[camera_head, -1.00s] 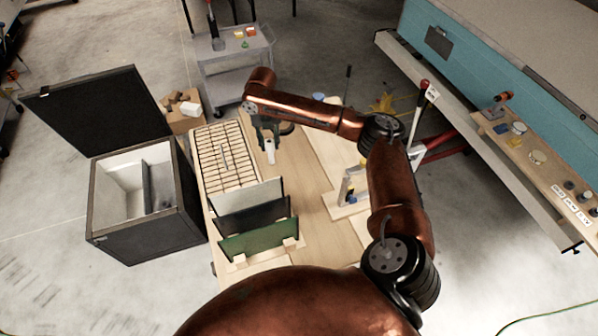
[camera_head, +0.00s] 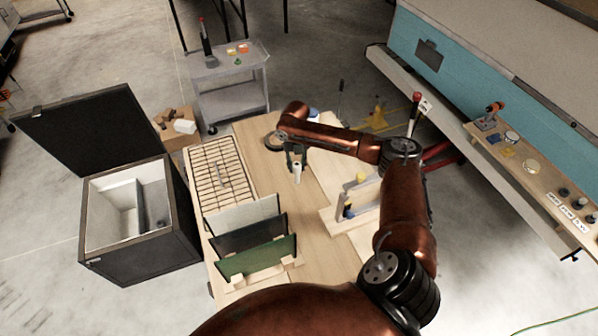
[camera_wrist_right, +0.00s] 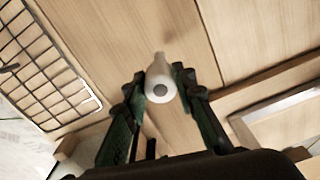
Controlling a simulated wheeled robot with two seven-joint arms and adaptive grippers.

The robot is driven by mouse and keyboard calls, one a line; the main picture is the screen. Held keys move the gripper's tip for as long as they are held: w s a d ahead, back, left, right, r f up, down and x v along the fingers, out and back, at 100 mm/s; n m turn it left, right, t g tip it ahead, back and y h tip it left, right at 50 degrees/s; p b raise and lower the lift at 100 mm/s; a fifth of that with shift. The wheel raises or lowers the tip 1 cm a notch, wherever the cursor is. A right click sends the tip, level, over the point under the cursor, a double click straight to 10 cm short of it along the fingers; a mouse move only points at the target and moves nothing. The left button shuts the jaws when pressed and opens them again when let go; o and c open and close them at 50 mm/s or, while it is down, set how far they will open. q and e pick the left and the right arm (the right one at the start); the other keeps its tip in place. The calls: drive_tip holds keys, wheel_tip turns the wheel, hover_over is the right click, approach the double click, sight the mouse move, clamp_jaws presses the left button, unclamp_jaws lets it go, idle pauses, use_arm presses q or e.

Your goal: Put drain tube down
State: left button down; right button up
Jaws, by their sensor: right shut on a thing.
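The tube is over the wooden tabletop (camera_head: 262,142), right of the wire rack. I cannot tell whether its lower end touches the wood. My left gripper is not in view.
The wire rack (camera_head: 216,178) lies left of the tube. Upright panels (camera_head: 255,258) stand in front. A wooden stand (camera_head: 350,218) is at the right. An open black cooler (camera_head: 138,240) stands left of the table. Bare wood surrounds the tube.

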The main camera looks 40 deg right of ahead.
sight(299, 172)
drive_tip(key=shift+s+d+f, duration=0.1)
drive_tip(key=shift+d+f, duration=0.2)
drive_tip(key=shift+f, duration=0.05)
drive_tip(key=shift+d+f+p, duration=0.2)
drive_tip(key=shift+f+p, duration=0.1)
drive_tip(key=shift+f, duration=1.55)
drive_tip(key=shift+s, duration=0.1)
drive_tip(key=o, duration=1.1)
drive_tip(key=shift+f, duration=0.1)
drive_tip(key=shift+o, duration=0.2)
wheel_tip(299, 172, up, 12)
drive_tip(key=shift+r+b, duration=0.15)
drive_tip(key=shift+b, duration=0.2)
